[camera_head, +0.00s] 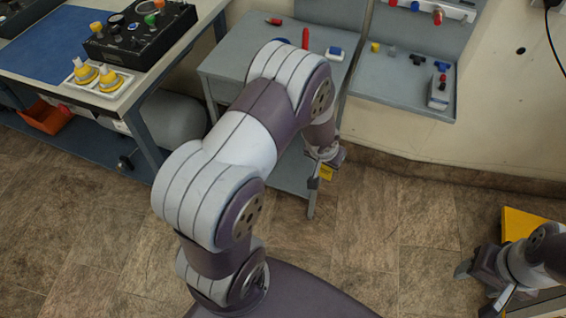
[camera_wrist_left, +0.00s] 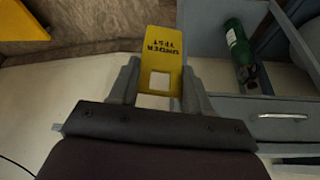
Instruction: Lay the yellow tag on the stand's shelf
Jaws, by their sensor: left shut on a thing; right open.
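The yellow tag (camera_wrist_left: 161,50) has dark lettering and a square hole, and sits between the fingers of my left gripper (camera_wrist_left: 160,90) in the left wrist view. In the head view a small part of the tag (camera_head: 326,173) shows below my left gripper (camera_head: 318,172), at the right front side of a grey stand (camera_head: 225,65). The stand has a top and a lower shelf (camera_head: 288,176); my left arm hides much of both. The tag appears in the air, apart from the shelf. My right gripper (camera_head: 476,289) is open and empty at the lower right.
A green bottle (camera_wrist_left: 240,50) lies in a grey compartment above a drawer handle (camera_wrist_left: 283,116). A wall panel with a ledge (camera_head: 395,92) holds small parts. A workbench (camera_head: 150,75) stands at the left. A yellow object (camera_head: 520,222) is near my right gripper. Floor between is clear.

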